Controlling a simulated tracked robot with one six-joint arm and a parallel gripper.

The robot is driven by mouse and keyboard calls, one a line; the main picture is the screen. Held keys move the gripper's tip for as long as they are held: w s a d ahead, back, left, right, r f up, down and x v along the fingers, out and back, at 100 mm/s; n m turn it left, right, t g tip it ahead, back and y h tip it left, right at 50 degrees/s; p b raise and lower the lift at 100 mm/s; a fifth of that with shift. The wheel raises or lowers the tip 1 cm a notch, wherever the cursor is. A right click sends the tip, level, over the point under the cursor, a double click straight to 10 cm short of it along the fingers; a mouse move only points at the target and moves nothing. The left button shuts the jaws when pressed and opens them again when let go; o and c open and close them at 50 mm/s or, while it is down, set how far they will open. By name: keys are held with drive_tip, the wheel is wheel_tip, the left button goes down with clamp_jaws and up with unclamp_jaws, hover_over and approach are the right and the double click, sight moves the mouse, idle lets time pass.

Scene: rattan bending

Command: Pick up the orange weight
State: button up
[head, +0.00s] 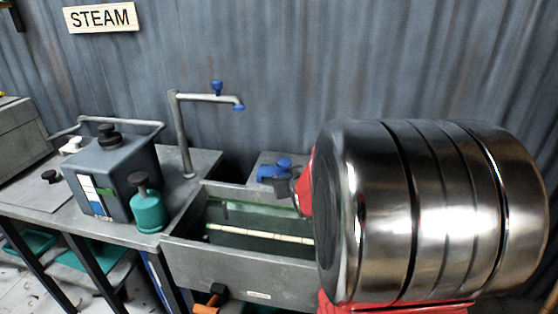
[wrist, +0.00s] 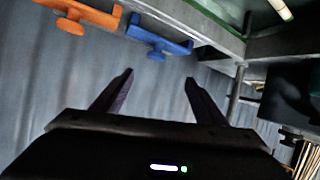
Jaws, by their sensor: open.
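An orange piece (wrist: 80,12) shows at the top left of the wrist view, partly cut off by the frame edge. It has a flat bar with a rounded knob below. An orange piece also shows at the lower edge of the head view (head: 210,300), below the basin's front. I cannot tell for sure that it is the weight. My gripper (wrist: 158,79) is open with nothing between its fingers. The orange piece lies beyond and left of the fingers, apart from them.
A blue piece of similar shape (wrist: 158,42) sits right of the orange one, in front of the fingers. A grey basin (head: 235,270) holds a pale rod (head: 262,235). A grey tank (head: 112,175) and teal bottle (head: 148,208) stand on the bench left of it.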

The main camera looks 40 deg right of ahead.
drive_tip(key=s+d+f+m+t+h, duration=0.1)
drive_tip(key=s+d+f, duration=0.1)
drive_tip(key=d, duration=0.4)
drive_tip(key=s+d+f+t+h, duration=0.1)
drive_tip(key=s+d+f, duration=0.2)
drive_tip(key=d, duration=0.4)
drive_tip(key=s+d+f+m+t+h, duration=0.1)
drive_tip(key=s+d+f+h, duration=0.1)
drive_tip(key=d, duration=0.5)
drive_tip(key=shift+s+f+m, duration=0.3)
drive_tip(key=shift+s+f, duration=0.25)
drive_tip(key=shift+f, duration=0.25)
drive_tip(key=shift+x, duration=4.15)
drive_tip(key=shift+w+r, duration=0.15)
drive_tip(key=shift+x, duration=2.6)
drive_tip(key=shift+r, duration=0.1)
drive_tip(key=shift+c, duration=0.6)
